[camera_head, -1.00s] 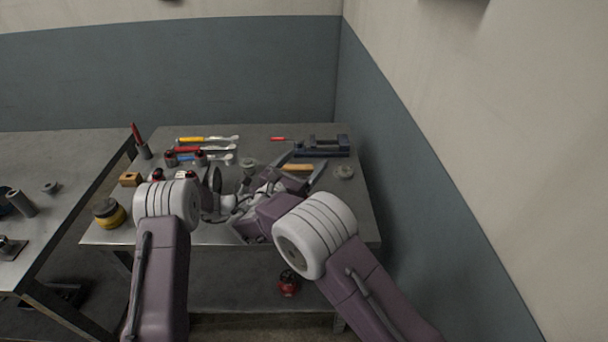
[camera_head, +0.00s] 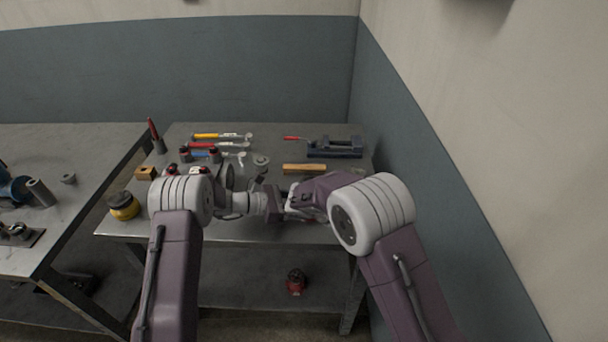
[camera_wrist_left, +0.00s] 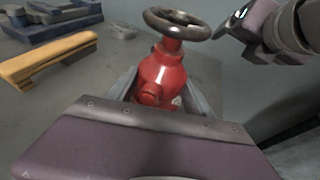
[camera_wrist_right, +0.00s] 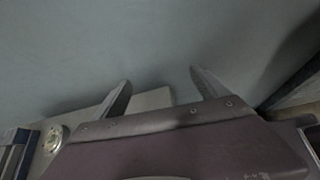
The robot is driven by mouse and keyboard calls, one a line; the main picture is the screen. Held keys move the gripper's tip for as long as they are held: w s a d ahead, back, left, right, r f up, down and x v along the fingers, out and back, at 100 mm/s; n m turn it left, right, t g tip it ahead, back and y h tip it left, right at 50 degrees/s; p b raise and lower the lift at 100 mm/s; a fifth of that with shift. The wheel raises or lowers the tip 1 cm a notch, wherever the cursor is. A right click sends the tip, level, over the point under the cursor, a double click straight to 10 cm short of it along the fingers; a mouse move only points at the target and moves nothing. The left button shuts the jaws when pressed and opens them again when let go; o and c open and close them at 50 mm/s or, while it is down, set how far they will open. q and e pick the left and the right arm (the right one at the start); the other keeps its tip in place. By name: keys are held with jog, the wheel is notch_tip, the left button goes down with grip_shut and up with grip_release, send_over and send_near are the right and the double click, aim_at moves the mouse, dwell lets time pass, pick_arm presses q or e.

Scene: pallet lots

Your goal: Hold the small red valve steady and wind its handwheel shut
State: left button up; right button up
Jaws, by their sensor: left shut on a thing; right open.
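The small red valve (camera_wrist_left: 163,78) stands upright between the fingers of my left gripper (camera_wrist_left: 160,92) in the left wrist view. The gripper is shut on its body. Its dark round handwheel (camera_wrist_left: 178,24) is on top and clear of those fingers. Part of my right arm's end shows at the upper right there, close to the handwheel. In the right wrist view my right gripper (camera_wrist_right: 160,88) is open with nothing between its fingers. In the head view both grippers meet over the front of the bench, and the held valve is hidden by my arms.
The metal bench (camera_head: 300,232) holds a blue vise (camera_head: 335,148), a wooden block (camera_head: 304,169) and several hand tools behind the grippers. A yellow-and-black pot (camera_head: 123,206) stands at the left edge. A red object (camera_head: 296,282) lies on the lower shelf. A wall is close on the right.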

jog(key=s+a+f+m+g+y, duration=0.25)
jog(key=s+m+g+y, duration=0.2)
jog(key=s, duration=0.45)
jog(key=s+a+f+m+g+y, duration=0.1)
jog(key=s+f+m+g+y, duration=0.2)
jog(key=s+m+g, duration=0.4)
jog(key=s+a+r+m+y, duration=0.2)
jog(key=a+m+y, duration=0.3)
jog(key=a+y, duration=0.1)
jog(key=s+a+r+m+y, duration=0.1)
jog(key=a+r+m+y, duration=0.1)
jog(key=a+m+y, duration=0.35)
jog(key=w+a+r+m+t+y, duration=0.3)
jog(key=w+m+t+y, duration=0.1)
jog(key=w+m+y, duration=0.15)
jog(key=w+a+r+m+t+y, duration=0.2)
jog(key=w+r+m+t+y, duration=0.25)
jog(key=w+m, duration=0.25)
jog(key=w+d+r+m+t, duration=0.2)
jog(key=w+d+m+t, duration=0.2)
jog(key=w+m+t, duration=0.4)
jog(key=t+h, duration=0.2)
jog(key=t, duration=0.1)
send_near(302, 179)
jog(key=shift+n, duration=0.45)
jog(key=x, duration=1)
jog(key=shift+w, duration=0.15)
jog(key=shift+c, duration=0.3)
